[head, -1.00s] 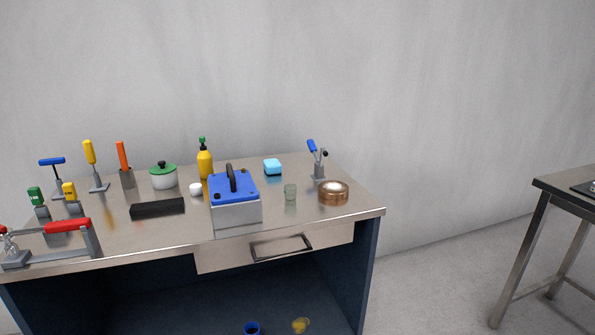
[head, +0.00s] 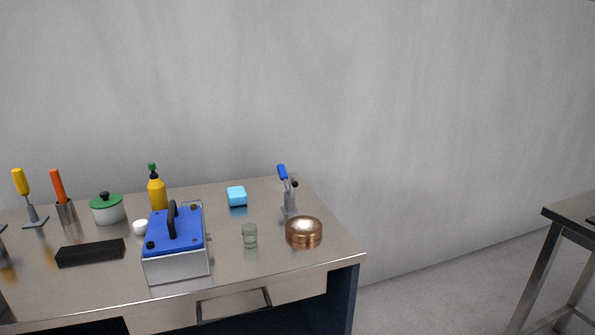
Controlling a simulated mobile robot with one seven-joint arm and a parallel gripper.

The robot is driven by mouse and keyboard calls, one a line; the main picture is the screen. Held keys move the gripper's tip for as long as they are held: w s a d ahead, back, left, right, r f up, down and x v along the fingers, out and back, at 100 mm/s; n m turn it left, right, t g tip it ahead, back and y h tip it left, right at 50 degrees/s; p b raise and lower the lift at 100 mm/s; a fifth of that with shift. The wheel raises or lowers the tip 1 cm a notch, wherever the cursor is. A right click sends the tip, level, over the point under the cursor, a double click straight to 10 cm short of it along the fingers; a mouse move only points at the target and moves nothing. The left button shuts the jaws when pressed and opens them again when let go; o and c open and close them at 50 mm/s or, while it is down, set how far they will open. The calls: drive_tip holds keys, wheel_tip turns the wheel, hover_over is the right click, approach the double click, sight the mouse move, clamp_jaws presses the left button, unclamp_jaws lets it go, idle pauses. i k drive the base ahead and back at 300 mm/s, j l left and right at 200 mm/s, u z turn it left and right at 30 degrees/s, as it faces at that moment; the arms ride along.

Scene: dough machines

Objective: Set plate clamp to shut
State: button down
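No label shows which device is the plate clamp. A clamp-like device with a raised blue handle (head: 283,172) stands at the right rear of the steel table. Its grey body (head: 290,201) is upright. A box with a blue top plate (head: 186,232) and a black handle (head: 172,219) stands near the front. My gripper is not in view.
A copper bowl (head: 304,232), glass (head: 249,236), light-blue block (head: 237,196), yellow bottle (head: 157,195), green-lidded pot (head: 107,213), white cup (head: 141,228) and black bar (head: 90,252) stand on the table (head: 270,275). Another table (head: 563,216) is at right. Floor between tables is clear.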

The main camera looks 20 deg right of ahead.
sight(281, 169)
drive_tip(key=i+l, duration=0.15)
drive_tip(key=l, duration=0.2)
drive_tip(key=i+l, duration=0.15)
drive_tip(key=l, duration=0.15)
drive_tip(key=i+l, duration=0.15)
drive_tip(key=l, duration=0.2)
drive_tip(key=i+l, duration=0.1)
drive_tip(key=l, duration=0.3)
drive_tip(key=i+l, duration=0.15)
drive_tip(key=l, duration=0.3)
drive_tip(key=i+l, duration=0.1)
drive_tip(key=l, duration=0.3)
drive_tip(key=i+l+u, duration=0.1)
drive_tip(key=l, duration=0.3)
drive_tip(key=i+l, duration=0.15)
drive_tip(key=l, duration=0.3)
drive_tip(key=i+l, duration=0.55)
drive_tip(key=i+j, duration=0.15)
drive_tip(key=i, duration=0.15)
